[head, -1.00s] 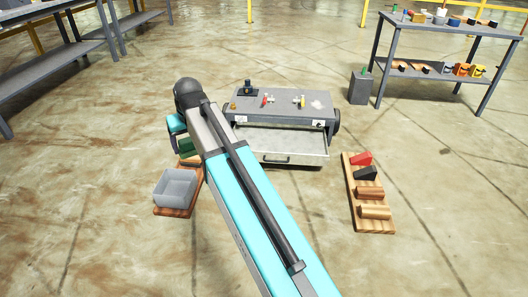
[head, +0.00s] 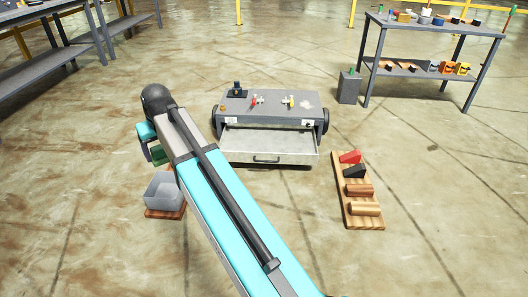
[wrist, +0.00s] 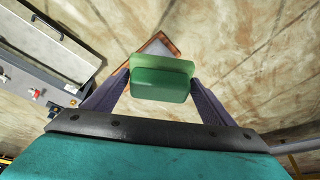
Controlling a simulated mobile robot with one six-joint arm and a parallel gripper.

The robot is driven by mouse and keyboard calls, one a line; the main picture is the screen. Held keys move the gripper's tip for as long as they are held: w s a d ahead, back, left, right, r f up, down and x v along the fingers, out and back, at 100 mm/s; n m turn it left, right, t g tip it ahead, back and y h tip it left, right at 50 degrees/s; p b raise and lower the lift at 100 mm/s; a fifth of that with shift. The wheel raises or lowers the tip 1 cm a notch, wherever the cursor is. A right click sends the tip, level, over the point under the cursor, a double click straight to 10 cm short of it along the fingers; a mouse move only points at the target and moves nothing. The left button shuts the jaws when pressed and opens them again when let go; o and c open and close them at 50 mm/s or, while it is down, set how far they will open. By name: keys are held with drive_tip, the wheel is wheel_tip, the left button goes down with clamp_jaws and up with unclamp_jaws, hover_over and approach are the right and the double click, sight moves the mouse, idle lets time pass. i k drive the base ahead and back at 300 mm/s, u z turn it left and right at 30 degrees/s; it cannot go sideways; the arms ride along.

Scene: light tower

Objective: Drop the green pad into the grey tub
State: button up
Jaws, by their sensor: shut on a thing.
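The green pad (head: 158,154) is held in my gripper. In the wrist view the pad (wrist: 160,82) sits between the two fingers of my gripper (wrist: 160,88), clear of the floor. The grey tub (head: 163,195) is an open box on a small wooden board at the left in the head view. In that view the pad shows just above the tub's far edge, partly behind my arm.
A grey bench unit (head: 266,108) with an open drawer (head: 266,146) stands right of my arm. A wooden board (head: 350,205) with several blocks lies further right. A shelf table (head: 430,50) stands at the back right. Open floor lies left of the tub.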

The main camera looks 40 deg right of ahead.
sight(173, 194)
drive_tip(key=z, duration=0.05)
drive_tip(key=i, duration=1)
drive_tip(key=u, duration=0.05)
